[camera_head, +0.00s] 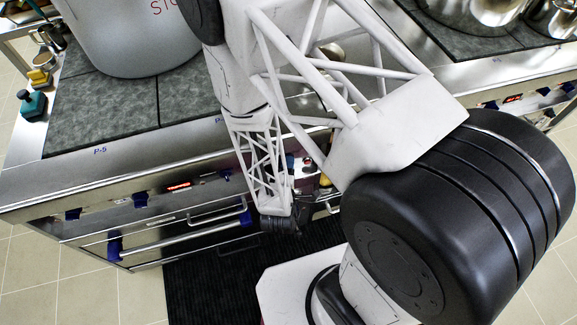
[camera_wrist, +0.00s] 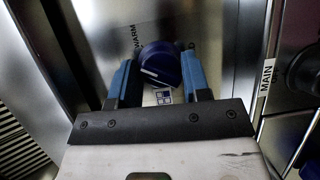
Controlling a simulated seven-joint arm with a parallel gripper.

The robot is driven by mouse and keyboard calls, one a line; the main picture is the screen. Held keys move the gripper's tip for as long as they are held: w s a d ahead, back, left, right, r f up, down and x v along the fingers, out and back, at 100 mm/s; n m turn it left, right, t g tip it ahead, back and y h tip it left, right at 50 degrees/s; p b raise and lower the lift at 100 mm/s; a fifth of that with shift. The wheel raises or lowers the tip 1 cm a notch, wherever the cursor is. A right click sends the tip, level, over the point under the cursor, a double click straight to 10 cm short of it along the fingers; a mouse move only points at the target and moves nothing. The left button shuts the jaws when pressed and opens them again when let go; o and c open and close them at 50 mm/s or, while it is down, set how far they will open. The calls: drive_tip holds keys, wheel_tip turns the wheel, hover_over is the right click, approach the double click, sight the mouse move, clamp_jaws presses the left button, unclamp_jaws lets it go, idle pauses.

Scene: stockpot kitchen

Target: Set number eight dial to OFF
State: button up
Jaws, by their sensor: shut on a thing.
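In the wrist view a dark blue round dial (camera_wrist: 160,66) with a white pointer line sits on the steel panel. The line runs slantwise, lower right to upper left. The word WARM is printed above it, and a small square symbol lies below it. I see no number eight or OFF mark. My gripper (camera_wrist: 157,62) has its two blue fingers on either side of the dial, shut on it. In the head view my gripper (camera_head: 281,226) is low against the front of the counter, and my arm hides the dial there.
A dark knob (camera_wrist: 304,70) stands right of a MAIN label (camera_wrist: 267,78). In the head view, blue dials (camera_head: 140,199) and a red display (camera_head: 178,186) line the front panel. Oven handles (camera_head: 180,238) stick out below. A large pot (camera_head: 130,40) stands on the stove top.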

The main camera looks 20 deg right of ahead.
drive_tip(key=n+t, duration=0.1)
drive_tip(key=n, duration=0.2)
drive_tip(key=n+t, duration=0.2)
drive_tip(key=n, duration=0.1)
drive_tip(key=shift+f+n+h, duration=0.15)
drive_tip(key=shift+n+h, duration=0.15)
idle(0.3)
drive_tip(key=o, duration=0.9)
drive_tip(key=shift+v, duration=3.85)
